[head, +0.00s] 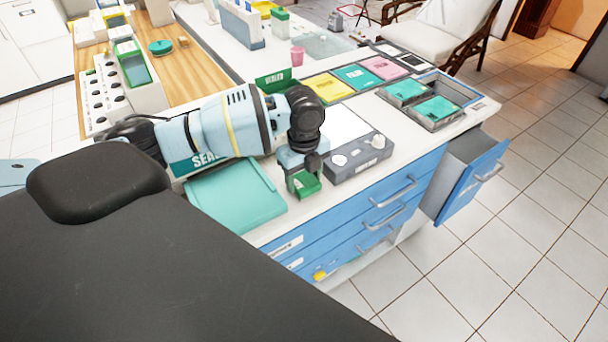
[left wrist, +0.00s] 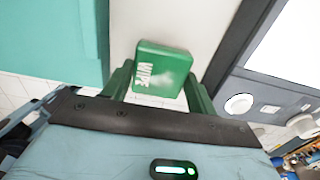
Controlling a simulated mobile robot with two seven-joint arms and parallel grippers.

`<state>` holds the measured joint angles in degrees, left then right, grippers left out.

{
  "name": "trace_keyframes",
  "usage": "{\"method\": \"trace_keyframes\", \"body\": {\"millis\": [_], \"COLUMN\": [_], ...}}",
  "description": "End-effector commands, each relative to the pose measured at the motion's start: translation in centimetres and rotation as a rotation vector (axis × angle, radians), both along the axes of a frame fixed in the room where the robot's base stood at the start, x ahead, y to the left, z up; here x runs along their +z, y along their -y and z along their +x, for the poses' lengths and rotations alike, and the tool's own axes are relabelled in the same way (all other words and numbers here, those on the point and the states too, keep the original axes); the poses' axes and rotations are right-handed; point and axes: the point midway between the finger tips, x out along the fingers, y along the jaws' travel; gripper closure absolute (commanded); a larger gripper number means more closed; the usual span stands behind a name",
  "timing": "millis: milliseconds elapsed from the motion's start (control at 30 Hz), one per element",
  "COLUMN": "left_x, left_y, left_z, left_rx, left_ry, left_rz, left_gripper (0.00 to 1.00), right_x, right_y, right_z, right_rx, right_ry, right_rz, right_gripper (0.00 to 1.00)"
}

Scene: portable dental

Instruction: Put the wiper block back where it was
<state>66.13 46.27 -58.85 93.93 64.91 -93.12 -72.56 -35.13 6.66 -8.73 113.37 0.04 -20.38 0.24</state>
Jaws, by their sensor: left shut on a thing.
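The wiper block (head: 307,184) is a small green block at the front edge of the white counter, between a teal folded pad and a grey box. It also shows in the left wrist view (left wrist: 165,62), with white "WIPE" lettering on its face. My left gripper (head: 302,172) is shut on the wiper block and points down at the counter. In the left wrist view its green fingers (left wrist: 160,88) stand on both sides of the block. Whether the block touches the counter, I cannot tell. My right gripper is not in view.
The teal pad (head: 238,198) lies left of the block. The grey box (head: 355,165) with white knobs stands close on the right. Coloured cards and teal-filled trays (head: 437,108) are farther right. A blue drawer (head: 472,183) sticks out at the counter's right end.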

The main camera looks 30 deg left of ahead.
Motion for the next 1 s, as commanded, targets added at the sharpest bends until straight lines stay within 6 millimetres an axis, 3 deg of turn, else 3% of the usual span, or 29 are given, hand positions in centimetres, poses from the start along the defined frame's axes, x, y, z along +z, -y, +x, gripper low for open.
{"method": "trace_keyframes", "body": {"millis": [33,167,567,1000], "left_x": [0.0,0.0,0.7,8.8], "left_y": [0.0,0.0,0.0,0.0], "left_z": [0.0,0.0,0.0,0.1], "left_rx": [0.0,0.0,0.0,0.0], "left_ry": [0.0,0.0,0.001,0.005], "left_rz": [0.0,0.0,0.001,-0.002], "left_gripper": [0.39,0.21,0.21,0.21], "right_x": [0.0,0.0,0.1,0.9], "right_y": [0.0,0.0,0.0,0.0], "right_z": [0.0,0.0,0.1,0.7], "right_rx": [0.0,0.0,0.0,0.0], "right_ry": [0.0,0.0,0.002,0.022], "right_rz": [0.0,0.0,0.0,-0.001], "right_gripper": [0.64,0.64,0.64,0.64]}}
